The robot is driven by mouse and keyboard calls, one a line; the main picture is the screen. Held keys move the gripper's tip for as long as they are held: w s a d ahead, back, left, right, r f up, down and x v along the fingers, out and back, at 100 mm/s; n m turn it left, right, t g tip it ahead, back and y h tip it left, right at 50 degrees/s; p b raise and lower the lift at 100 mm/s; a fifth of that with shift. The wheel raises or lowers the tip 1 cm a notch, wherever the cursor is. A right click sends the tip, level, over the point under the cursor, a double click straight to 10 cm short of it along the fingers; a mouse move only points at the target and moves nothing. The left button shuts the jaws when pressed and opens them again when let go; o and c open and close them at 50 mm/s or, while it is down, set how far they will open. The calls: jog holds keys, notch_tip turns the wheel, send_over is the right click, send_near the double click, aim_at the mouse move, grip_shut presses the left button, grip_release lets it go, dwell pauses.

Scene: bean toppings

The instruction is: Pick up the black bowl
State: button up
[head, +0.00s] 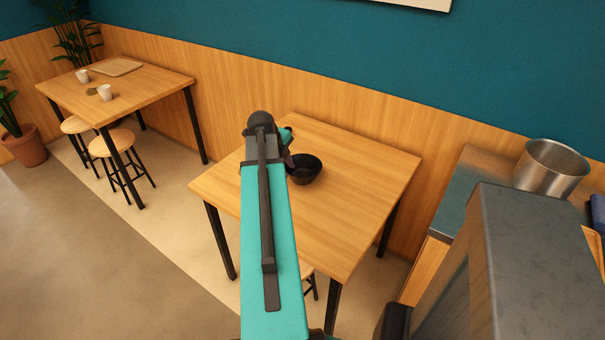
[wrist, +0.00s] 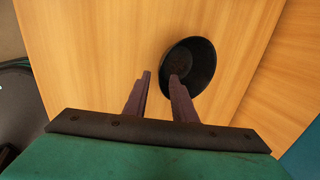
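The black bowl (head: 308,172) stands upright on the near wooden table (head: 345,165), just right of my arm's end in the head view. In the wrist view the bowl (wrist: 201,55) is right of centre, and its dark inside shows. My gripper (wrist: 160,76) is open and empty, with a gap between its fingers. The right fingertip overlaps the near left part of the bowl, and the left fingertip lies outside the rim, over the wood. I cannot tell whether a finger touches the bowl. In the head view my arm hides most of the gripper.
A second table (head: 140,85) at the left holds cups and a tray (head: 117,67), with stools (head: 112,143) below. A metal pot (head: 551,168) stands on the counter at right. A wood-panelled wall runs behind the near table. The tabletop around the bowl is clear.

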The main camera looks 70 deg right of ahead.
aim_at(292, 177)
jog(key=shift+x, duration=1.15)
jog(key=shift+p+x, duration=0.9)
jog(key=shift+x, duration=1.65)
jog(key=shift+d, duration=0.1)
grip_shut()
